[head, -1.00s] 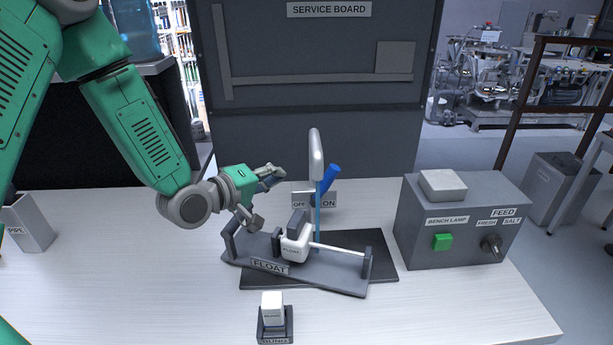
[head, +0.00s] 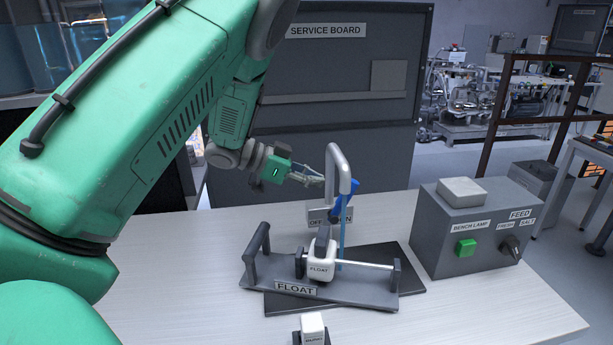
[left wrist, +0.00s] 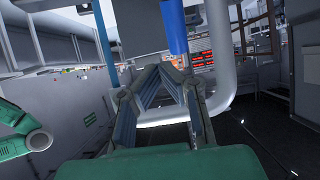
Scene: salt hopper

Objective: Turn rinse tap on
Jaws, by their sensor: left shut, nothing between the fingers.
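The rinse tap has a grey curved spout (head: 338,160) and a blue handle (head: 346,188). The handle leans up to the right, toward the ON side of the OFF/ON plate (head: 316,219). A thin blue vertical column (head: 341,235) shows below the spout; I cannot tell if it is water. My left gripper (head: 318,181) is shut and empty, its tips just left of the spout. In the left wrist view its fingers (left wrist: 160,72) meet, with the blue handle (left wrist: 174,28) above and the spout (left wrist: 218,60) at right. Contact is unclear. My right gripper is out of view.
A white FLOAT block (head: 320,262) sits on a rod on a dark stand (head: 345,300) in front of the tap. A grey control box (head: 470,245) stands at right, and a small white block (head: 312,326) at the front. The service board (head: 330,70) stands behind.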

